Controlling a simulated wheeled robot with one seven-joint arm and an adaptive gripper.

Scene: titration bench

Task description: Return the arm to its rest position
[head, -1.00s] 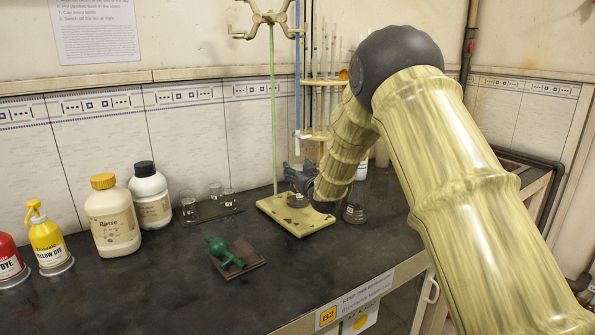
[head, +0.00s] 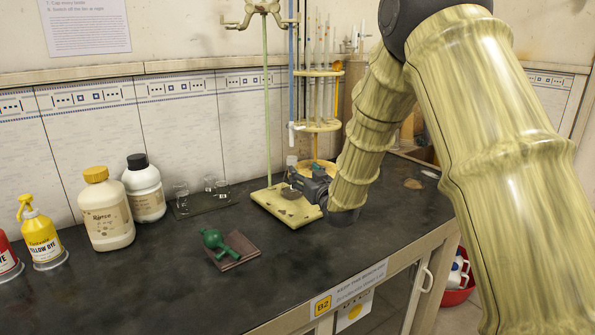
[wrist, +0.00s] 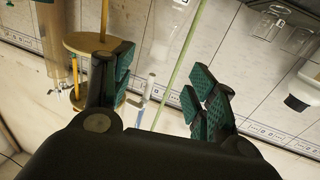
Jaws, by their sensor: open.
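My gripper (head: 306,182) is in front of the burette stand in the head view, just above the stand's cream base (head: 271,206). In the wrist view its two fingers with green pads (wrist: 160,88) are spread apart, with nothing held between them. The stand's thin green rod (wrist: 184,62) and the blue-edged burette tube (wrist: 146,98) show beyond the fingers. Part of the stand base is hidden behind my gripper in the head view.
A green pipette bulb (head: 213,239) lies on a brown tile (head: 240,249). Glass beakers (head: 221,188) stand on a dark tray (head: 190,210). Bottles (head: 106,212) stand at left. A round pipette rack (head: 318,126) is behind my arm. The front middle of the bench (head: 150,285) is clear.

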